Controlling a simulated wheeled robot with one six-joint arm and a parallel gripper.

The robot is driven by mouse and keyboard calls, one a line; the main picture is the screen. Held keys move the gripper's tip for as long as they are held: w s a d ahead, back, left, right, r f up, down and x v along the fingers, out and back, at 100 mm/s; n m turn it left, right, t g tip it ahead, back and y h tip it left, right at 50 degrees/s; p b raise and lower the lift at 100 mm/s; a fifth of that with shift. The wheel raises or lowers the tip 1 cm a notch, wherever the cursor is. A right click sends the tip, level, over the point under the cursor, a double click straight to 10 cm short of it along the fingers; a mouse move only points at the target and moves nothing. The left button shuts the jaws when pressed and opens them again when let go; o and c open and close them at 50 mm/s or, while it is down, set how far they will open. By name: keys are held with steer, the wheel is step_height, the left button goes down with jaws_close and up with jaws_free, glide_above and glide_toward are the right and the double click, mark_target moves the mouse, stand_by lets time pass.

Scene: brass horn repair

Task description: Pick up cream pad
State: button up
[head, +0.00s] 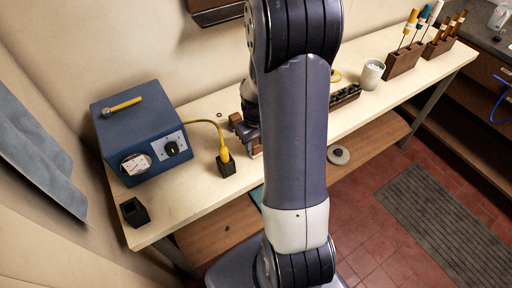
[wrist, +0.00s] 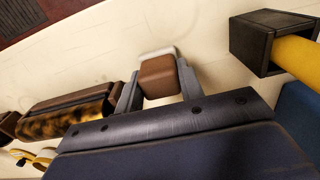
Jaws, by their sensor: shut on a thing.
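In the wrist view my gripper (wrist: 158,74) is shut, with one grey finger on each side of a brown rounded block. A cream pad (wrist: 157,52) shows as a pale rounded edge along the block's far side; the two look like one piece. The rest of the pad is hidden behind the block. In the head view my gripper (head: 250,130) is mostly hidden by my own arm, over the bench (head: 195,191). I cannot tell whether the held piece touches the bench.
A black holder (wrist: 250,45) with a yellow handle stands close right of my gripper in the wrist view. A tortoiseshell-patterned piece (wrist: 70,122) lies close left. In the head view a blue box (head: 130,115) stands left, and a white cup (head: 372,75) right.

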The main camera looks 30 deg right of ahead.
mark_target(256, 142)
steer(key=shift+r, duration=0.1)
step_height(256, 142, up, 10)
steer(key=shift+f+b, duration=0.1)
steer(key=shift+b, duration=0.3)
steer(key=o, duration=0.4)
steer(key=c, duration=0.3)
steer(key=shift+w, duration=0.1)
